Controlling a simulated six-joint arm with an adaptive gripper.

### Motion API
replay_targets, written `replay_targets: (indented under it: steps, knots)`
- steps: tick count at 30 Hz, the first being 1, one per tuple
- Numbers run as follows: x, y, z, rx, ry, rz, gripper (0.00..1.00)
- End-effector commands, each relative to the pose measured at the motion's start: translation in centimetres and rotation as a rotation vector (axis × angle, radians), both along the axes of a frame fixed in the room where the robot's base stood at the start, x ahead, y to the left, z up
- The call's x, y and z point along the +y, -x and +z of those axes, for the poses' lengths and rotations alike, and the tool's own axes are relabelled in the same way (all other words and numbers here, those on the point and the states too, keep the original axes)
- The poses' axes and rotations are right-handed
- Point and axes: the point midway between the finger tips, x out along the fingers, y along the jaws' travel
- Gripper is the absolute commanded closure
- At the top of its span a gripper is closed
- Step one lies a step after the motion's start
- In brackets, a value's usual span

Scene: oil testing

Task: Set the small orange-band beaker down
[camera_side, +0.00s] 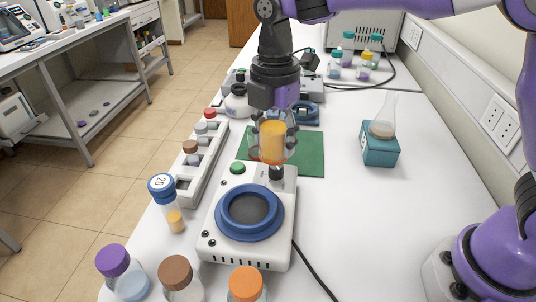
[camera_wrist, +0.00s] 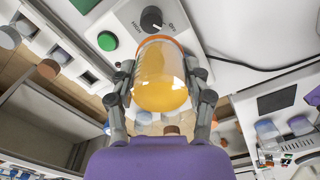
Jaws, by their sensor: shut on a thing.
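The small orange-band beaker (camera_side: 271,142) is held upright in the air in the side view, with yellow-orange liquid inside. My gripper (camera_side: 272,130) is shut around its sides. In the wrist view, the beaker (camera_wrist: 161,82) sits between both fingers of my gripper (camera_wrist: 163,90), its orange band at the far edge. In the side view it appears over the green mat (camera_side: 312,155), just behind the knob end of a white plate device (camera_side: 222,230). The gap below the beaker is hard to judge.
The white device has a round blue-rimmed plate (camera_side: 249,212), a black knob and a green button. A rack (camera_side: 197,165) with capped vials stands left. Several capped jars line the front edge. A flask on a teal block (camera_side: 380,145) stands right. White counter is clear between.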

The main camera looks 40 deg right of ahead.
Motion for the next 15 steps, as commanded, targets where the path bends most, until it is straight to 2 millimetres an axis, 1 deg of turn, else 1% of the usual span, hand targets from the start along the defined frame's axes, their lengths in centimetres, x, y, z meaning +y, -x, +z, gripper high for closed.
replay_targets:
  steps: [1, 3, 4, 6, 10, 14, 15]
  knots:
    - [-1.7, -1.8, -0.2, 0.001, 0.001, -0.106, 0.88]
    - [-3.6, -3.6, -0.2, 0.000, 0.001, -0.231, 0.88]
    - [-4.3, -4.2, -0.3, 0.000, 0.000, -0.274, 0.88]
    - [-5.6, -5.3, -0.4, -0.001, 0.000, -0.354, 0.88]
    - [-7.4, -6.4, -0.7, -0.002, 0.000, -0.430, 0.88]
    - [-9.7, -7.4, -2.2, 0.000, 0.000, -0.445, 0.89]
    - [-10.6, -7.9, -2.8, 0.000, 0.000, -0.444, 0.89]
